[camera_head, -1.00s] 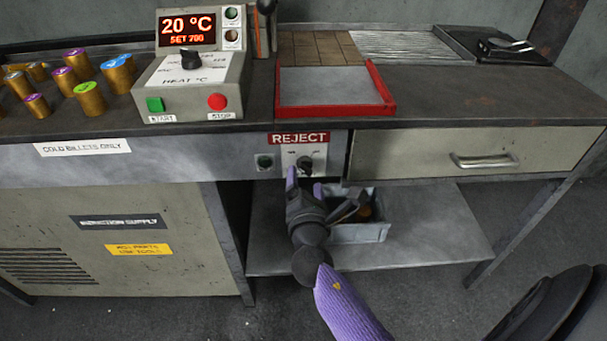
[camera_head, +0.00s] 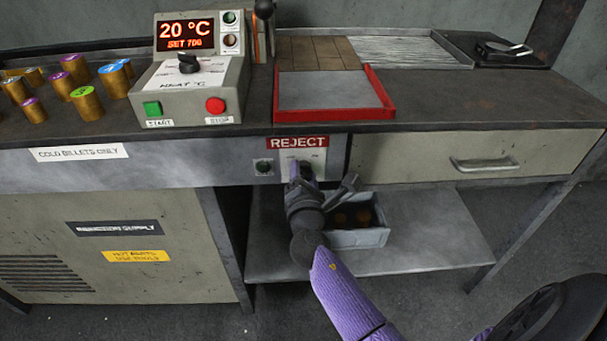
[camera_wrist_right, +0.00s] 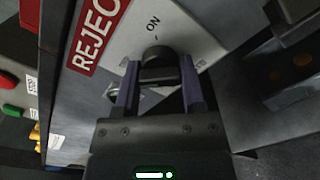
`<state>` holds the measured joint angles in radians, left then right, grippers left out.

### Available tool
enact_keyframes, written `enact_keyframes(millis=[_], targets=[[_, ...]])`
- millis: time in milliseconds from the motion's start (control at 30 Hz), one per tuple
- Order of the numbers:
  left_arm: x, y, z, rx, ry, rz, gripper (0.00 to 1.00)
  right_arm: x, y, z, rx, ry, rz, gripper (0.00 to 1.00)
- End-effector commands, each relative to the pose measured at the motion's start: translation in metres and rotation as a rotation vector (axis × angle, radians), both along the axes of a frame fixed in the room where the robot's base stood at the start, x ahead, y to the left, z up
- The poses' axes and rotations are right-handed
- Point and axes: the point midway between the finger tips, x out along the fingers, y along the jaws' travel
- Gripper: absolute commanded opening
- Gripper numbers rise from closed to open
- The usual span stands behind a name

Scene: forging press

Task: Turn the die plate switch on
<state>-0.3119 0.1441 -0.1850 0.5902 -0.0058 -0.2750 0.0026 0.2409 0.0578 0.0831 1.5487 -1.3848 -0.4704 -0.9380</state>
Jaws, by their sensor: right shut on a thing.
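The die plate switch (camera_head: 308,166) is a black rotary knob on a pale plate with printed labels, on the bench front under the red REJECT sign (camera_head: 297,142). In the right wrist view the knob (camera_wrist_right: 157,54) sits between my gripper's two purple fingers, with the word ON printed beyond it. My right gripper (camera_head: 298,176) is shut on the knob, and it also shows in the wrist view (camera_wrist_right: 159,80). The fingers hide part of the knob and plate, so I cannot tell which way it points. My left gripper is not in view.
A second small dark knob (camera_head: 263,167) is left of the plate. A drawer (camera_head: 430,162) is to the right. A grey bin (camera_head: 360,238) stands on the lower shelf (camera_head: 430,240) beneath my gripper. The heater box (camera_head: 195,90) and several billets are on the bench.

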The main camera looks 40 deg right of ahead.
Motion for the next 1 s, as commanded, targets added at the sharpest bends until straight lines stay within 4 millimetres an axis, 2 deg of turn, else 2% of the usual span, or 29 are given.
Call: enact_keyframes(millis=[433,1000], targets=[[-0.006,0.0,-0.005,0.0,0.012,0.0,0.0,0.0,0.001,-0.002,0.096,-0.056,0.0,0.0],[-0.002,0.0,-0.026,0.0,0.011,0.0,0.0,0.0,0.001,-0.002,0.539,-0.327,-0.001,0.0]])
